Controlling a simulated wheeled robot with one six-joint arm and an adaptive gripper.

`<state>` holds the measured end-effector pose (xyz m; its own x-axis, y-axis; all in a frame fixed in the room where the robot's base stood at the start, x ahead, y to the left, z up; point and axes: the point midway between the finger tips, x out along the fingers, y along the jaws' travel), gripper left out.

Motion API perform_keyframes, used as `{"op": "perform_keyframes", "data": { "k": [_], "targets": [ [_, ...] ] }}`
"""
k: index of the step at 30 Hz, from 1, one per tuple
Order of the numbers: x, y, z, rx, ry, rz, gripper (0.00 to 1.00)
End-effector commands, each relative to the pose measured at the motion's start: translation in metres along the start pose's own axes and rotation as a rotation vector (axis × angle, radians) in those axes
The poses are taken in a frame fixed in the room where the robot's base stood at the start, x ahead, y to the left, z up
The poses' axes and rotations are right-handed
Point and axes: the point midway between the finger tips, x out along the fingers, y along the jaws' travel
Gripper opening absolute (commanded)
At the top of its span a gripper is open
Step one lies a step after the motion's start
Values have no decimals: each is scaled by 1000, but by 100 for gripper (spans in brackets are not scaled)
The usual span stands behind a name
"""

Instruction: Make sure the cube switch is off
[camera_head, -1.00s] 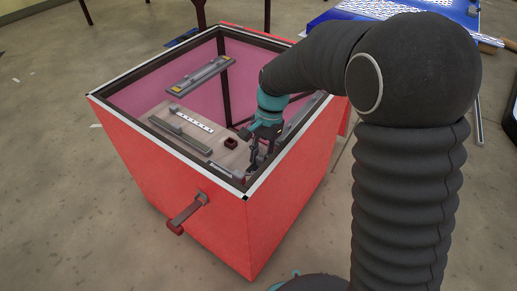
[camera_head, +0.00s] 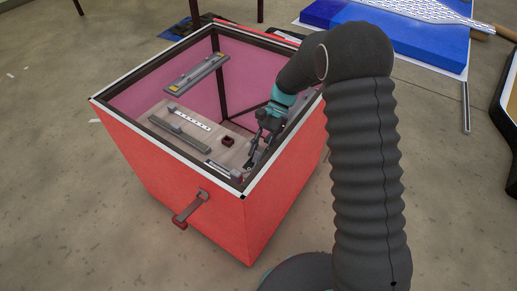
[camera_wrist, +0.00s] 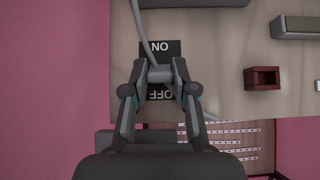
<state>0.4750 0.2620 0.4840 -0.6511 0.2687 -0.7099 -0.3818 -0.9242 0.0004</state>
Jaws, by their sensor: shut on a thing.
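The switch is a small grey block (camera_wrist: 160,74) on a black label plate (camera_wrist: 174,47) in the wrist view. Letters reading "NO" show above the block and letters like "OFF" below it, partly covered by my fingers. My gripper (camera_wrist: 160,78) has a fingertip on each side of the block and is shut on it. In the head view my gripper (camera_head: 254,160) reaches down inside the red cube box (camera_head: 165,160), near its right front corner. The switch is hidden there by the fingers. I cannot tell which position the switch is in.
A grey cable (camera_wrist: 146,30) passes by the switch. A small dark red square holder (camera_wrist: 262,78) lies to its right. The box's raised rim (camera_head: 150,136) surrounds my gripper. A handle (camera_head: 187,208) sticks out from the front. A blue slab (camera_head: 400,35) lies behind at right.

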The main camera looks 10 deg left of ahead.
Motion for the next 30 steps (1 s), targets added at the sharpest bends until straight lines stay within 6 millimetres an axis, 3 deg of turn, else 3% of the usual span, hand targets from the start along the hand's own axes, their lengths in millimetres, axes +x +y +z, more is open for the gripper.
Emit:
{"op": "perform_keyframes", "data": {
  "k": [9, 10, 12, 23, 30],
  "targets": [
    [-1, -1, 0, 0, 2, -4, 0],
    [-1, -1, 0, 0, 2, -4, 34],
    [-1, -1, 0, 0, 2, -3, 52],
    [-3, 0, 0, 0, 1, -2, 52],
    [-34, -1, -1, 0, 3, -5, 52]
  ]
}}
